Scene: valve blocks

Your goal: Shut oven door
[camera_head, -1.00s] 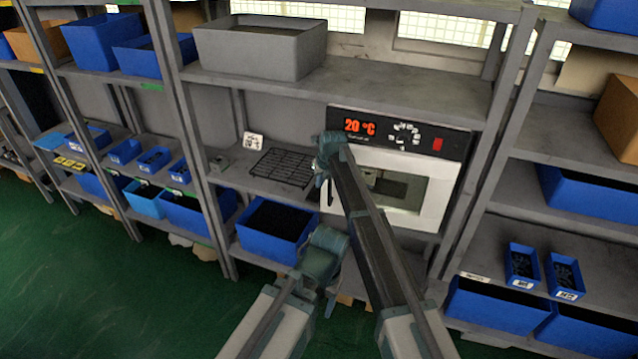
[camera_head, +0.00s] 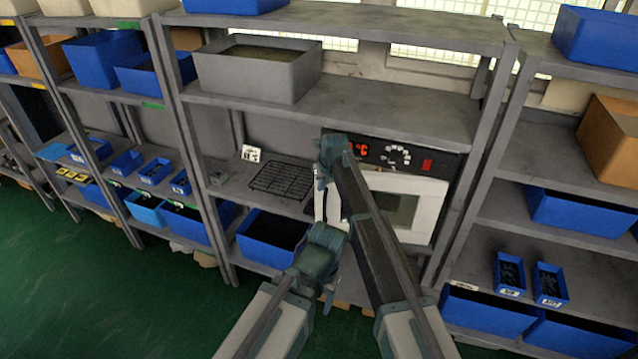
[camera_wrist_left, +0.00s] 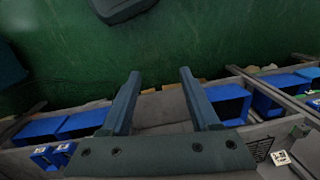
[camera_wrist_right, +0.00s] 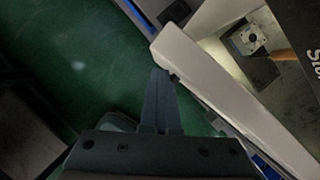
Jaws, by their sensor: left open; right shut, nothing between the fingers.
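The white oven (camera_head: 425,188) sits on the middle shelf, with a black control panel (camera_head: 390,154) and red digits partly behind my right arm. Its door front has a dark window. My right arm hides the left part of the door, so I cannot tell how far it stands open. In the right wrist view a thick white edge (camera_wrist_right: 225,95) runs diagonally, with a metal block beyond it. My right gripper (camera_wrist_right: 160,78) is shut and empty close beside that edge; contact is unclear. My left gripper (camera_wrist_left: 158,75) is open and empty, low in front of the shelves.
A black wire rack (camera_head: 282,181) lies on the shelf left of the oven. A blue bin (camera_head: 268,255) stands below it. A grey bin (camera_head: 258,70) is on the shelf above. Shelf posts stand on both sides. The green floor (camera_head: 120,300) at left is clear.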

